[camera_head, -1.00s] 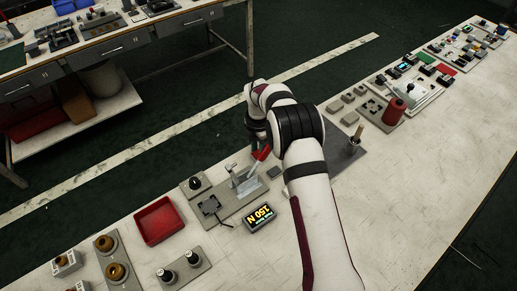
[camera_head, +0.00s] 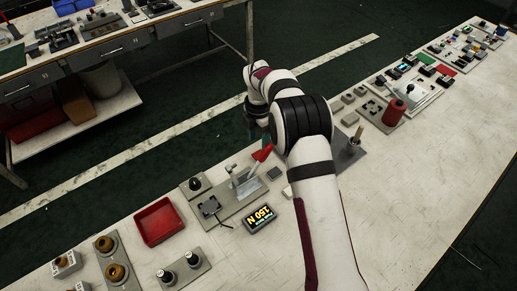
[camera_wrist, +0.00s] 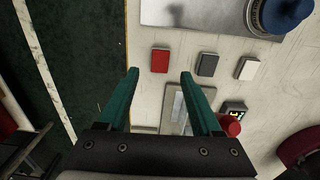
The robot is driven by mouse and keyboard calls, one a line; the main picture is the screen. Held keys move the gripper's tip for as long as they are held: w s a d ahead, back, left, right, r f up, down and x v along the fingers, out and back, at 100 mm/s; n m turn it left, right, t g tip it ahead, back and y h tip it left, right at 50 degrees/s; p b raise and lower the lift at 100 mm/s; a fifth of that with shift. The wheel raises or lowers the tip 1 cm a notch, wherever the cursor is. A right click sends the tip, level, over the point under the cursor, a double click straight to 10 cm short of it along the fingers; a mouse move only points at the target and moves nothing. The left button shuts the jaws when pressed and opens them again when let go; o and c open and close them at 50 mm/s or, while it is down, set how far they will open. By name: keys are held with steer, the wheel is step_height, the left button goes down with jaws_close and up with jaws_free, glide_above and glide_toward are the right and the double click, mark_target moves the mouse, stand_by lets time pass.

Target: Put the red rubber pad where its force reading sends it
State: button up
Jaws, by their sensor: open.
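The red rubber pad (camera_wrist: 160,60) lies flat on the pale bench in the wrist view, near the bench edge. My gripper (camera_wrist: 160,73) is open, with its two green fingers apart. The pad shows between and just beyond the fingertips, and nothing is held. In the head view my gripper (camera_head: 257,132) is mostly hidden by my arm, and I cannot make out the red pad there. A lever fixture (camera_head: 238,187) with a red handle (camera_head: 262,153) stands left of my arm. A small display (camera_head: 259,219) with yellow characters sits in front of it.
A dark grey pad (camera_wrist: 207,65) and a white pad (camera_wrist: 247,68) lie beside the red one. A red tray (camera_head: 158,222) is left of the fixture. A grey plate (camera_wrist: 205,14) with a blue round thing (camera_wrist: 284,12) lies beyond the pads. The right front bench is clear.

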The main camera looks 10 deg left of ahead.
step_height(320, 180, up, 7)
steer(key=s+d+r+m, duration=0.9)
steer(key=s+r+m, duration=0.2)
steer(key=m, duration=0.1)
steer(key=s+d+f+m+y, duration=0.1)
steer(key=s+d+m, duration=0.1)
steer(key=s+m, duration=0.8)
steer(key=s+d+f+m, duration=0.1)
steer(key=s+d+m, duration=0.2)
steer(key=s+m, duration=0.7)
steer(key=s, duration=0.5)
steer(key=shift+s+d+m+y, duration=0.15)
steer(key=shift+d+m+y, duration=0.15)
steer(key=shift+y, duration=0.1)
